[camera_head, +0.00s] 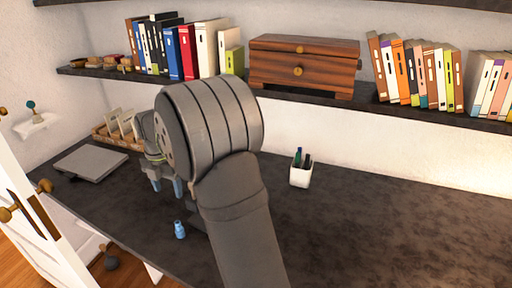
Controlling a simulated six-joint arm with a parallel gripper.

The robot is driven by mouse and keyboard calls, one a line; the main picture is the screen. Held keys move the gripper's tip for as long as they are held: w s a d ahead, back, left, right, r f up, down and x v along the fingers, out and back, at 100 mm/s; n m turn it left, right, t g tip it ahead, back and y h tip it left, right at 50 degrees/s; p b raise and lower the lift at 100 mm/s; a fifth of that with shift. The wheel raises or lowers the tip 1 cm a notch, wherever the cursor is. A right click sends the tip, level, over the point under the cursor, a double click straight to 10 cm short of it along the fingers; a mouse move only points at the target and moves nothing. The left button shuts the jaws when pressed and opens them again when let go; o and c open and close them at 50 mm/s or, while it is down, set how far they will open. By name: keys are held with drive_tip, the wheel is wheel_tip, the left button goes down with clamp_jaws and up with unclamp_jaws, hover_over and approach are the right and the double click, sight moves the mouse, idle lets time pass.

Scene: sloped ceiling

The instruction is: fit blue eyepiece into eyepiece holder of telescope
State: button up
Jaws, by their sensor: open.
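The small blue eyepiece (180,229) stands on the dark desk, near its front left edge. My gripper (167,186) is above and behind it in the picture, with two bluish fingertips apart and nothing seen between them. The gripper is apart from the eyepiece. My grey arm covers the middle of the view. The telescope and its eyepiece holder are not recognisable here; they may be hidden behind my arm.
The dark desk (400,220) is clear on the right. A white pen cup (300,174) stands behind my arm. A grey laptop-like slab (90,162) and a wooden rack (118,134) are at the left. A shelf (425,110) with books and a wooden chest (303,66) runs above.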

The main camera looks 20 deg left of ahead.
sight(179, 229)
drive_tip(key=shift+c, duration=0.4)
drive_tip(key=f+n, duration=0.4)
drive_tip(key=n, duration=0.7)
drive_tip(key=f+n, duration=0.5)
drive_tip(key=n, duration=0.7)
drive_tip(key=f+n, duration=0.4)
drive_tip(key=n, duration=0.8)
drive_tip(key=shift+s+d+f, duration=0.15)
drive_tip(key=shift+d+f, duration=0.15)
drive_tip(key=shift+f, duration=0.05)
drive_tip(key=shift+w+a+f, duration=0.15)
drive_tip(key=shift+f, duration=1.3)
drive_tip(key=shift+w+a+f, duration=0.1)
drive_tip(key=shift+f, duration=1.35)
